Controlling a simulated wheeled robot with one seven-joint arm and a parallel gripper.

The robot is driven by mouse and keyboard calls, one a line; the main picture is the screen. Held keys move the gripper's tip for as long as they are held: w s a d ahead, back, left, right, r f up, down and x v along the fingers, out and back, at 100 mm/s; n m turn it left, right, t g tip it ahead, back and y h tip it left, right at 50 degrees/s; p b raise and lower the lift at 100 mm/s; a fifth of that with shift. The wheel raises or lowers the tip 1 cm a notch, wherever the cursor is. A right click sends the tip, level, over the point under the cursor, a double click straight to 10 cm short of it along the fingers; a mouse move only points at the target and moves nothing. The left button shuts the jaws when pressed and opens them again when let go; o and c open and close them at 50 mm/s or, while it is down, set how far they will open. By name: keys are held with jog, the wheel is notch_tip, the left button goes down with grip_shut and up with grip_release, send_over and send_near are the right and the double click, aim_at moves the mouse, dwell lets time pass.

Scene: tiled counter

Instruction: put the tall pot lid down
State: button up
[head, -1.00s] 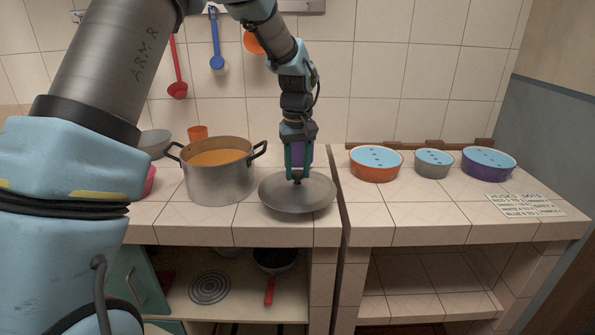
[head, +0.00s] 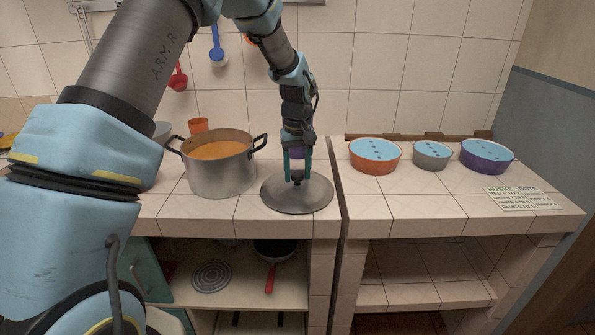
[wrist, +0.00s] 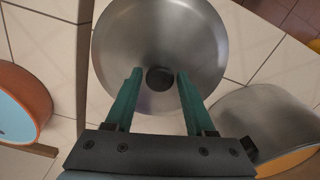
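The grey metal pot lid (head: 318,193) lies flat on the tiled counter, to the right of the pot and near the gap between the counters. Its dark knob points up. My gripper (head: 298,178) is above the lid, pointing down, with its two green fingers spread on either side of the knob. In the wrist view the lid (wrist: 192,40) fills the upper middle. My gripper (wrist: 159,76) has a small space between each finger and the knob (wrist: 160,79). The tall metal pot (head: 220,178) stands uncovered, with orange contents and two dark handles.
The pot stands close to the lid's left. On the right counter are orange (head: 374,163), grey (head: 431,160) and purple (head: 487,163) bowls with blue tops, and a text card (head: 522,198). Ladles hang on the wall.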

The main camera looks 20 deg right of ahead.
aim_at(298, 175)
jog(key=shift+o, duration=1.2)
jog(key=shift+r, duration=0.1)
notch_tip(298, 175, up, 12)
jog(key=b, duration=0.3)
jog(key=a+f, duration=0.3)
jog(key=a, duration=2)
jog(key=s+a+f+t, duration=0.1)
jog(key=s+a+f, duration=0.3)
jog(key=s+a, duration=0.6)
jog(key=a, duration=0.3)
jog(key=shift+s+a+n+t, duration=0.3)
jog(key=shift+s+a+n, duration=0.05)
jog(key=shift+n, duration=0.05)
